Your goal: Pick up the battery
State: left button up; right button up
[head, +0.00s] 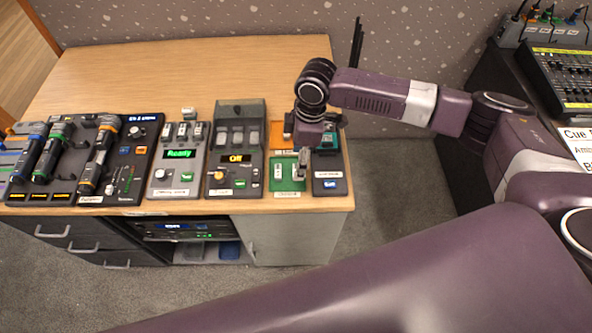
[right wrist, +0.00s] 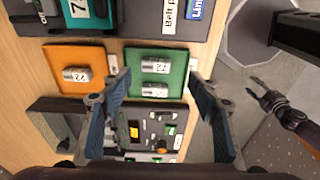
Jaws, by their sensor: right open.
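Two small silver batteries (right wrist: 155,65) (right wrist: 154,90) lie side by side on the green tray (right wrist: 170,55) in the right wrist view. Another silver battery (right wrist: 76,74) lies on the orange tray (right wrist: 62,56). In the head view the green tray (head: 286,184) is at the desk's right end, with a battery (head: 278,171) at its left. My right gripper (right wrist: 160,100) is open and empty, its fingers apart over the green tray's side of the desk. In the head view it (head: 302,165) hangs above the trays and partly hides them. My left gripper (right wrist: 266,92) shows small at the right of the wrist view, fingers apart.
A unit reading "Ready" (head: 180,154) and one reading "Off" (head: 240,158) stand left of the trays. Microphones (head: 98,155) lie farther left. A belt pack (head: 330,176) stands at the right edge. The back of the wooden desk (head: 190,75) is clear. A mixer (head: 562,75) is far right.

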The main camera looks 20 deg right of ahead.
jog(key=f, duration=0.3)
jog(key=w+f+p, duration=0.1)
jog(key=f, duration=0.1)
jog(key=shift+a, duration=0.2)
jog(key=shift+s, duration=0.1)
jog(key=shift+c, duration=0.4)
jog(key=c, duration=1.1)
